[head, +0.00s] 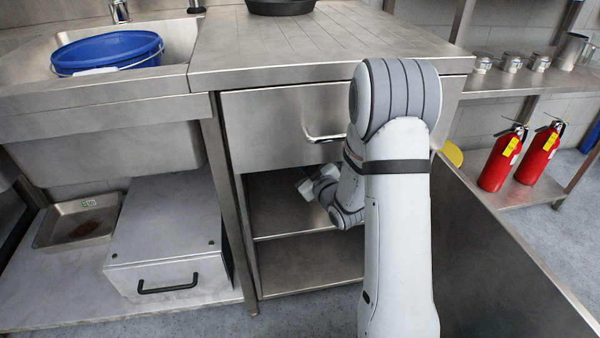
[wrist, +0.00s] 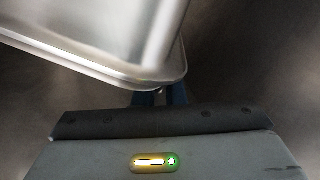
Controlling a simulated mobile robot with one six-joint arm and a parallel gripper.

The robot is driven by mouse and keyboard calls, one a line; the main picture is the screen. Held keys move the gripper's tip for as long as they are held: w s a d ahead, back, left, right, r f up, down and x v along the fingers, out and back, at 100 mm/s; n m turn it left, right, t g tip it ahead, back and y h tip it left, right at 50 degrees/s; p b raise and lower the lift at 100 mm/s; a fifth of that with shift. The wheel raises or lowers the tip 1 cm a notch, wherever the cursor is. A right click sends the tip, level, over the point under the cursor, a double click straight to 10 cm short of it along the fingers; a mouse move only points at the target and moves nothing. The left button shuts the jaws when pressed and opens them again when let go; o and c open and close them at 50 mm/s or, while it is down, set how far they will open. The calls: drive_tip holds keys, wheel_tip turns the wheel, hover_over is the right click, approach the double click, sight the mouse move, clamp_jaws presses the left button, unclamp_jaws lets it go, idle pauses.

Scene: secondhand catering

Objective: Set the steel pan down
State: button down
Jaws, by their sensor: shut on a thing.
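The steel pan (wrist: 95,40) fills the upper left of the wrist view, its rolled rim and rounded corner nearest me. My gripper (wrist: 160,96) is shut on the pan at that corner; the dark fingers are partly hidden under the rim. In the head view my arm reaches into the open shelf space (head: 290,205) below a drawer, and only part of the wrist shows there. I cannot make out the held pan in the head view. Whether its underside touches a surface cannot be told.
The drawer front (head: 285,120) and steel worktop (head: 290,45) are above my wrist. A lower shelf board (head: 310,262) lies beneath. To the left are a grey box (head: 165,235) and another shallow steel pan (head: 50,232). Fire extinguishers (head: 502,158) stand at right.

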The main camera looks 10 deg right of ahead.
drive_tip(key=shift+w+a+r, duration=0.1)
drive_tip(key=shift+w+a, duration=0.05)
drive_tip(key=shift+w, duration=0.3)
drive_tip(key=shift+f+b, duration=1.2)
drive_tip(key=shift+f, duration=0.65)
drive_tip(key=shift+r, duration=0.1)
drive_tip(key=c, duration=1.5)
unclamp_jaws()
drive_tip(key=shift+s, duration=0.15)
